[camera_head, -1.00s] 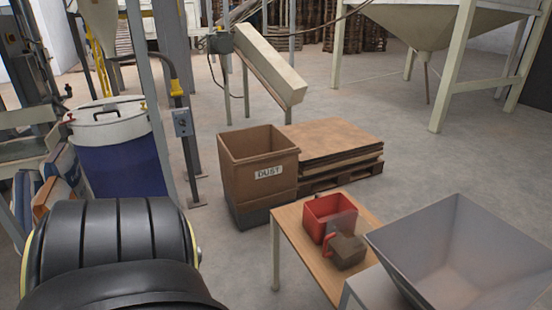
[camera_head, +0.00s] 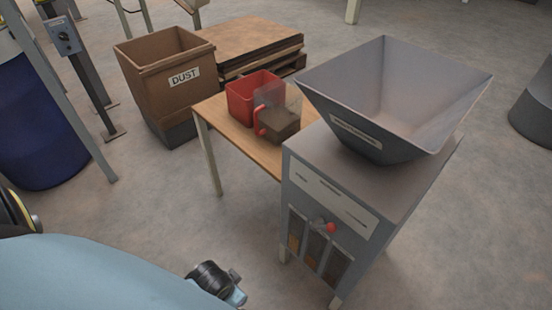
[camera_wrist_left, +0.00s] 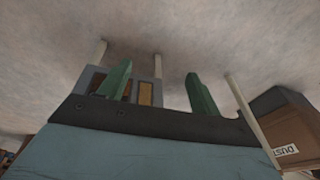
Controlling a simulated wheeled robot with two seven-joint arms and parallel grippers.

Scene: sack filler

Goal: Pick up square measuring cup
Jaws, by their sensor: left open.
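The square measuring cup (camera_head: 281,122) is a clear box with a red handle on its left side and brown material inside. It stands on a small wooden table (camera_head: 222,117), just in front of a red square tub (camera_head: 243,103). My left arm crosses the bottom left of the head view, well short of the cup. In the left wrist view my left gripper (camera_wrist_left: 157,82) has two green fingers spread wide with nothing between them. The cup cannot be made out in that view. My right gripper is not in view.
A grey machine with a wide hopper (camera_head: 345,75) stands right beside the table. A brown bin marked DUST (camera_head: 150,95) and a pallet stack (camera_head: 250,45) stand behind. A blue drum (camera_head: 40,120) is at left. The floor in front of the table is clear.

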